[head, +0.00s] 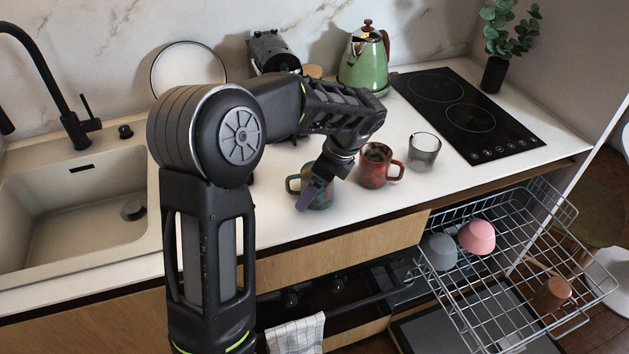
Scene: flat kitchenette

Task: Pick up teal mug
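The teal mug (322,200) stands on the white counter near its front edge, with its handle to the left. It has brownish patches and is partly covered by my gripper. My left gripper (309,193) reaches down at the mug from above. One purple finger shows in front of the mug's near side. The other finger is hidden, so I cannot tell whether the gripper is closed on the wall. My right gripper is out of view.
A red mug (374,168) stands close to the right, with a clear glass (424,152) beyond it. A green kettle (363,66) and black cooktop (470,112) are behind. A sink (72,215) lies left. A pulled-out wire rack (520,262) holds several dishes below the counter.

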